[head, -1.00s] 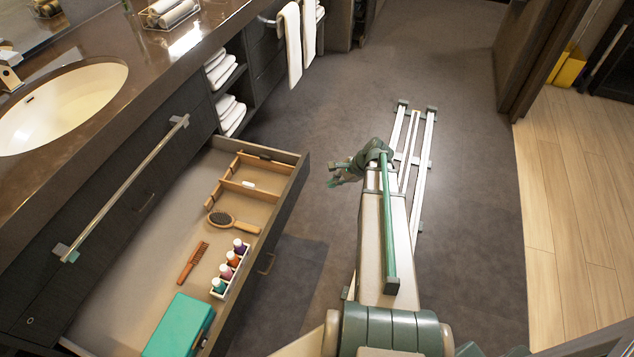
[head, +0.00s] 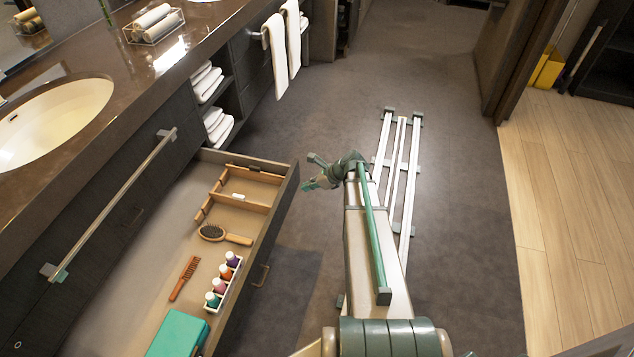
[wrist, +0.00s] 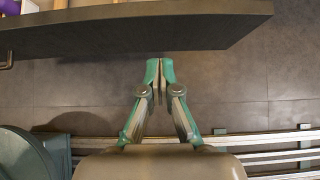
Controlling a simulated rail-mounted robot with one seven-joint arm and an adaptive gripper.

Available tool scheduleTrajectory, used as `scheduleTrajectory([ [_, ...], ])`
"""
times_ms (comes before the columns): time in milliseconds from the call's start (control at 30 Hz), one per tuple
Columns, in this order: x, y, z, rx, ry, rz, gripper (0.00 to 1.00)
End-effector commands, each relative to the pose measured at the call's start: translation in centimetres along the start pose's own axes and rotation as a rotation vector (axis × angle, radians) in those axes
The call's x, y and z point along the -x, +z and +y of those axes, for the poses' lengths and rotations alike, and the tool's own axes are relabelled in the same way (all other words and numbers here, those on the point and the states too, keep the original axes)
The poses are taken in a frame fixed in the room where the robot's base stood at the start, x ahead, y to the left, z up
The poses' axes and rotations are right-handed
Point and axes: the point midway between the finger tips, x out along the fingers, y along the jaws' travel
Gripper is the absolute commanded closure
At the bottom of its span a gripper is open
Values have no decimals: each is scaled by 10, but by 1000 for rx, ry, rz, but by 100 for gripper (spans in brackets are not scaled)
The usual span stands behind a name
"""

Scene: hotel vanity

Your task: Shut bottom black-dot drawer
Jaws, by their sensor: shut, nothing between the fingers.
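The open drawer (head: 151,255) sticks far out from the dark vanity, below the counter. Its front panel (head: 272,232) faces my arm and carries a small handle (head: 262,275). In the wrist view the panel (wrist: 140,30) crosses the top of the picture. My gripper (head: 308,176) is shut and empty, just outside the far end of the panel. In the wrist view its closed fingertips (wrist: 160,64) point at the panel, apparently with a small gap; contact is hard to judge. I cannot make out a black dot on the drawer.
The drawer holds a hairbrush (head: 224,235), comb (head: 185,278), several bottles (head: 223,285), a teal box (head: 178,334) and a wooden divider (head: 241,190). A long bar handle (head: 115,204) runs above.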

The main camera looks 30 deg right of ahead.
Motion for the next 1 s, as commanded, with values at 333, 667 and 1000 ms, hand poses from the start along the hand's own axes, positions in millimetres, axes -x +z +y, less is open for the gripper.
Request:
scheduleTrajectory([
  [333, -42, 22, -1, 2, 0, 0, 100],
  [667, -48, 29, 0, 0, -1, 0, 100],
  [1000, -47, 29, -3, -4, -5, 0, 100],
])
